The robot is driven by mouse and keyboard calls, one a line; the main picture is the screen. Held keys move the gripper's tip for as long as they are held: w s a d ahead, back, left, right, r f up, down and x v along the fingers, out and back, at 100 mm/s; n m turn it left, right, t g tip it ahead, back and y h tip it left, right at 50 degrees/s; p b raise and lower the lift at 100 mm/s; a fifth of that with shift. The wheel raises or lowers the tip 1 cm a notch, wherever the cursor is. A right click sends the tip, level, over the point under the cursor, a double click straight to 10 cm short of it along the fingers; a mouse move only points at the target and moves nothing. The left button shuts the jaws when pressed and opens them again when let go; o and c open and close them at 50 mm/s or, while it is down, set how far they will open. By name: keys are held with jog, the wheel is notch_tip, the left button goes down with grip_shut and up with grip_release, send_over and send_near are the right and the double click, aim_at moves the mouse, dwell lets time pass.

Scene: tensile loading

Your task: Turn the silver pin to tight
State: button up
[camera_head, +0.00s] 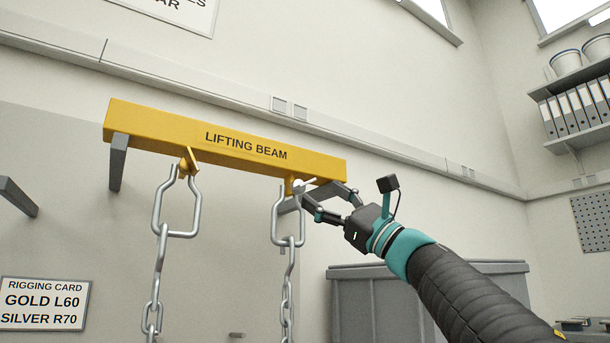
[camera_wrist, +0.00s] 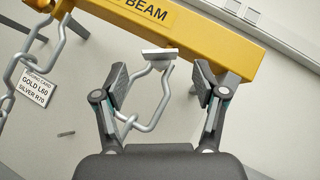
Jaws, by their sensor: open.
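The silver pin (camera_head: 304,184) sits at the right end of the yellow lifting beam (camera_head: 150,123), at the top of the right shackle (camera_head: 276,222). In the wrist view its flat silver crossbar (camera_wrist: 160,54) lies roughly level, ahead of and between my fingertips. My gripper (camera_head: 308,202) is open, with one finger on each side of the pin's line. It also shows in the wrist view (camera_wrist: 160,84), with a gap between the fingers and the crossbar. No contact shows. The pin's threaded part is hidden.
A gold pin (camera_head: 188,161) holds the left shackle (camera_head: 157,212). Chains (camera_head: 154,303) hang below both shackles. A rigging card (camera_head: 44,304) reads GOLD L60, SILVER R70. A grey bin (camera_head: 385,300) stands behind my arm. Grey brackets (camera_head: 118,160) support the beam.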

aim_at(302, 185)
jog(key=p+x, duration=0.2)
jog(key=x, duration=0.4)
jog(key=c, duration=1.2)
jog(key=shift+o, duration=0.2)
